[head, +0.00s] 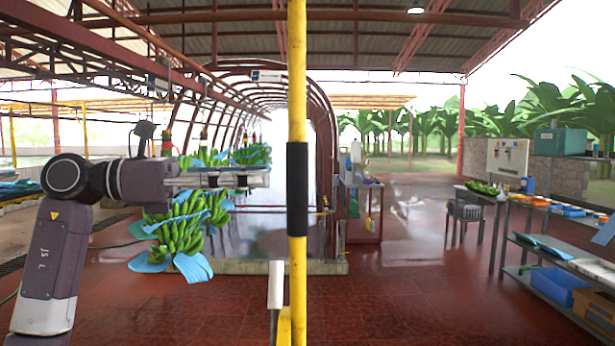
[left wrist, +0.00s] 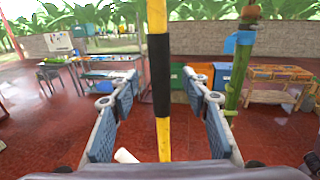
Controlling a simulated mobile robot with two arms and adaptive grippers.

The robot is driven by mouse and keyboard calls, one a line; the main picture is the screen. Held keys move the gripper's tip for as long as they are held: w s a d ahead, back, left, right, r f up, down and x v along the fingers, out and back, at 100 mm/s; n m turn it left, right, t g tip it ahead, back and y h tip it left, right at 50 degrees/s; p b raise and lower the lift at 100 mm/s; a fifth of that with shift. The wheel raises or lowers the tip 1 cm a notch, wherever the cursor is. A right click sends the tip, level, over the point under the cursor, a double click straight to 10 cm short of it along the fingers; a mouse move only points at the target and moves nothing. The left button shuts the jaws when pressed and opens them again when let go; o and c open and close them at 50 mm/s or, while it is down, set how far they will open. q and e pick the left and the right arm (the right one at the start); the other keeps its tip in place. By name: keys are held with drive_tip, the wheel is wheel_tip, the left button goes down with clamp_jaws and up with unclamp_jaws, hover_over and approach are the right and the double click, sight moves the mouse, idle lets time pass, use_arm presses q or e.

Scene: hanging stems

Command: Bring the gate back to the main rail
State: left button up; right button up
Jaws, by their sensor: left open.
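A yellow upright pole (head: 297,80) with a black sleeve (head: 297,190) stands in the middle of the head view. My left gripper (head: 262,178) points right at the sleeve, with a small gap in the picture between fingertips and pole. In the left wrist view my left gripper (left wrist: 160,90) is open, with a finger to each side of the pole and its black sleeve (left wrist: 160,75). Nothing is held. Overhead red rails (head: 180,76) run back from the upper left. I cannot tell which part is the gate. My right gripper is out of view.
Banana bunches (head: 180,232) with blue sheets hang behind my left arm. A metal shelf table (head: 545,258) with trays and crates stands at the right, with a chair (head: 468,215) near it. The red floor (head: 400,300) right of the pole is clear.

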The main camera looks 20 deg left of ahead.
sight(296, 175)
use_arm(q)
drive_tip(key=p+x, duration=0.2)
drive_tip(key=x, duration=0.5)
drive_tip(key=shift+w+d, duration=0.2)
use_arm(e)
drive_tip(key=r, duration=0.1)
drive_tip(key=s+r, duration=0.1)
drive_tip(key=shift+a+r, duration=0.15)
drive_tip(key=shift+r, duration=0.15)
use_arm(q)
clamp_jaws()
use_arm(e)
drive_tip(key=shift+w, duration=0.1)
